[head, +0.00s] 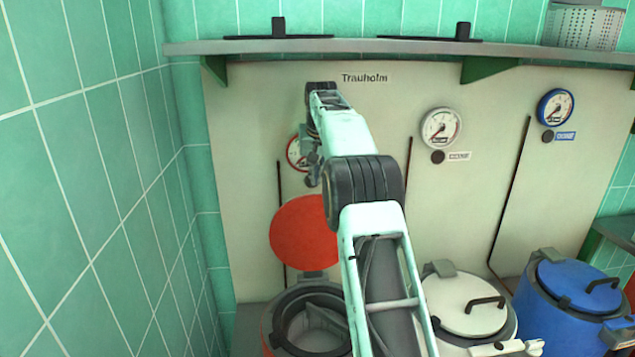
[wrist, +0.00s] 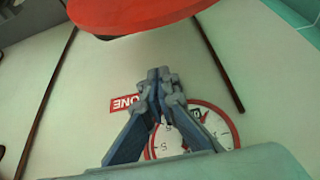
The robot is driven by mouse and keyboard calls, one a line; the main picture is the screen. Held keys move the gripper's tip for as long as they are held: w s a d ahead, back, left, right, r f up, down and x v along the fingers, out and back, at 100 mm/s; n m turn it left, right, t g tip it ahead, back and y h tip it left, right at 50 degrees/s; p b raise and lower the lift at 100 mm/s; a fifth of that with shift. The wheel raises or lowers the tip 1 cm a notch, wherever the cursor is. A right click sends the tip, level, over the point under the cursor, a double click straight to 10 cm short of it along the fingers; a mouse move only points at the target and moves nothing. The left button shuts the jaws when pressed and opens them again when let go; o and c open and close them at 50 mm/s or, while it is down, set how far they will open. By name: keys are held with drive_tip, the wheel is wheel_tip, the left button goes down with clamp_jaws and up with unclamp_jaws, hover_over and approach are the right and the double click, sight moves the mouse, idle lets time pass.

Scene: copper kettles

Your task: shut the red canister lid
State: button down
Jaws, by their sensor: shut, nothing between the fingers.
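The red lid (head: 300,234) stands raised, close to upright, behind the open round mouth of the red canister (head: 266,338). The canister's dark rim and grey inside show, and my arm hides part of its right side. My gripper (head: 313,181) is above the lid, in front of the red-rimmed gauge (head: 294,154). In the wrist view my gripper (wrist: 160,72) is shut and empty, its fingertips together. The lid (wrist: 130,14) shows at the top of that view, apart from the fingertips. The gauge (wrist: 222,128) is partly hidden behind the fingers there.
A white canister (head: 470,302) and a blue canister (head: 570,290), both with closed lids, stand to the right. A shelf (head: 400,47) runs above the panel. The green tiled wall (head: 90,190) is close on the left.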

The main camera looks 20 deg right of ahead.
sight(316, 202)
drive_tip(key=a+p+x, duration=0.1)
drive_tip(key=p+x, duration=0.1)
drive_tip(key=x, duration=0.7)
drive_tip(key=s+b, duration=0.1)
drive_tip(key=s, duration=0.3)
drive_tip(key=shift+s+b, duration=0.15)
drive_tip(key=shift+b, duration=0.2)
drive_tip(key=shift+s+b, duration=0.1)
drive_tip(key=shift+b, duration=0.3)
